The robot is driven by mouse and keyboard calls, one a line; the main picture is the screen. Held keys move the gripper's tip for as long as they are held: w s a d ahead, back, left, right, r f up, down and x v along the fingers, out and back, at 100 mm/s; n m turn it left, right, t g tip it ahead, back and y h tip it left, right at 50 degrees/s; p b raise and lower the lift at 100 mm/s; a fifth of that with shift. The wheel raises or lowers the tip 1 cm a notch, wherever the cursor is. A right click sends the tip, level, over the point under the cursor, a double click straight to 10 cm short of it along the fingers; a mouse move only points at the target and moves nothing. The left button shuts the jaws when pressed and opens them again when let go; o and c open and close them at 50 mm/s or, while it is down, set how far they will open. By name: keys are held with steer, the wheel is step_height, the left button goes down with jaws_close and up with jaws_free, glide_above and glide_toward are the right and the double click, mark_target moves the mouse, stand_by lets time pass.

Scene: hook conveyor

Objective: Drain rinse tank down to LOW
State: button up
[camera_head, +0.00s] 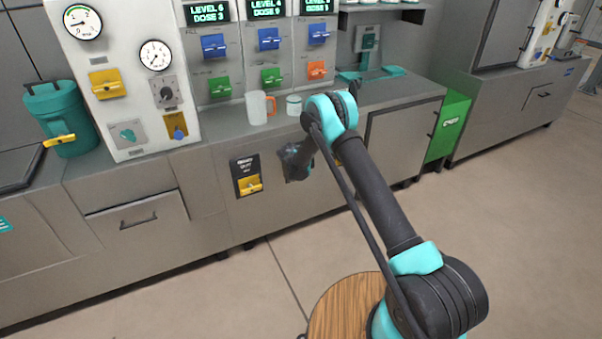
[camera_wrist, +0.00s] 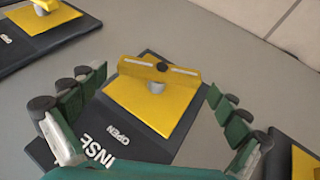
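My gripper (camera_head: 296,160) is at the counter front. In the wrist view its fingers (camera_wrist: 155,120) are open and empty, one on each side of a yellow valve handle (camera_wrist: 160,72). The handle is a bar on a yellow plate (camera_wrist: 150,105), lying across the black label panel (camera_wrist: 100,155). The label shows "INSE" and "OPEN"; its first letter is hidden. The fingers appear apart from the handle. In the head view my gripper and arm hide this valve. No tank marked rinse or LOW mark can be made out.
Another yellow valve (camera_head: 249,184) is left of my gripper, and part of a further one (camera_wrist: 303,163) shows at the right in the wrist view. Dispensers with level displays (camera_head: 207,12) stand behind. A wooden round top (camera_head: 338,312) is below.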

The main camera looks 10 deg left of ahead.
steer(key=shift+r, duration=0.1)
steer(key=v, duration=1.2)
steer(key=shift+w, duration=0.1)
stand_by(3.6)
